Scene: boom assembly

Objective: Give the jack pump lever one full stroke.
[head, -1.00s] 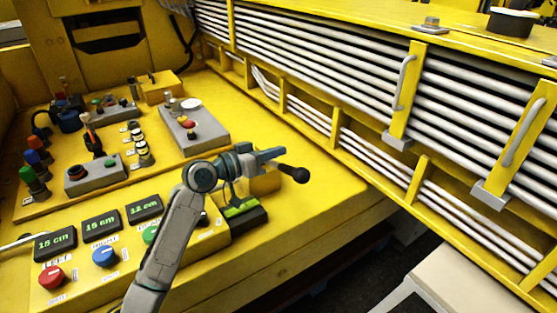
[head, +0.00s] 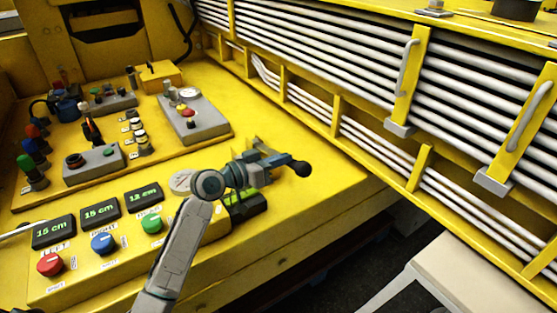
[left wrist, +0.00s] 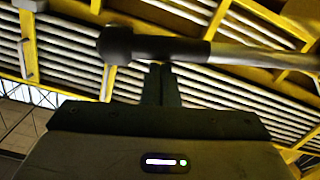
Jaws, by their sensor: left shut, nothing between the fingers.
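The jack pump lever ends in a black ball knob (head: 300,168) beyond my left gripper in the head view. In the left wrist view the knob (left wrist: 117,45), its black grip and grey rod cross the top of the picture. My left gripper (head: 278,158) is shut and empty, right at the lever. In the left wrist view its closed fingers (left wrist: 160,72) point at the black grip from below, close to it or touching; I cannot tell which. My arm and gripper hide the lever's base. My right gripper is out of view.
A yellow console carries digital displays (head: 99,214), coloured knobs (head: 104,242) and grey control boxes (head: 192,118). A black-and-green device (head: 246,205) sits just below my left gripper. The yellow boom with white pipes (head: 330,60) runs along the right. A pale seat-like surface (head: 485,275) is at lower right.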

